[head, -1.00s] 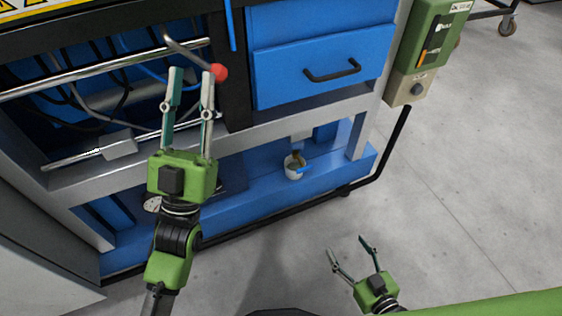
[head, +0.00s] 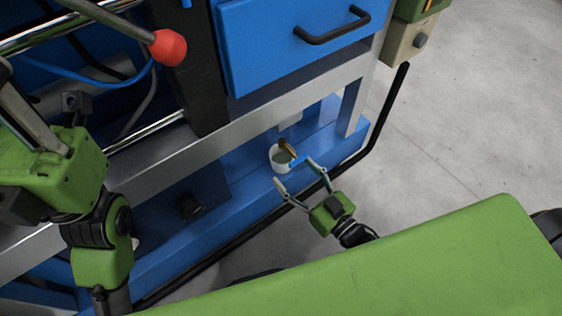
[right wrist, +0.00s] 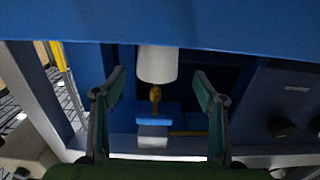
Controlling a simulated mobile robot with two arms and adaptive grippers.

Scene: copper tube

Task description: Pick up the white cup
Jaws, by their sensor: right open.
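The white cup (head: 280,158) stands on the blue lower shelf (head: 225,203) of the workbench, with a brown-handled item sticking out of it. My right gripper (head: 294,171) is open and empty, just in front of the cup, with its fingertips close to the cup's near side. In the right wrist view, which looks upside down, the cup (right wrist: 157,64) shows between the two spread fingers. Whether a finger touches it I cannot tell. My left gripper (head: 35,120) is at the left edge, far from the cup, its fingertips out of view.
A grey frame beam (head: 255,122) and a blue drawer (head: 290,45) with a black handle are above the shelf. A black rail (head: 376,125) runs along the shelf's front and up the right side. A red knob (head: 168,47) is at upper left. Grey floor is clear at right.

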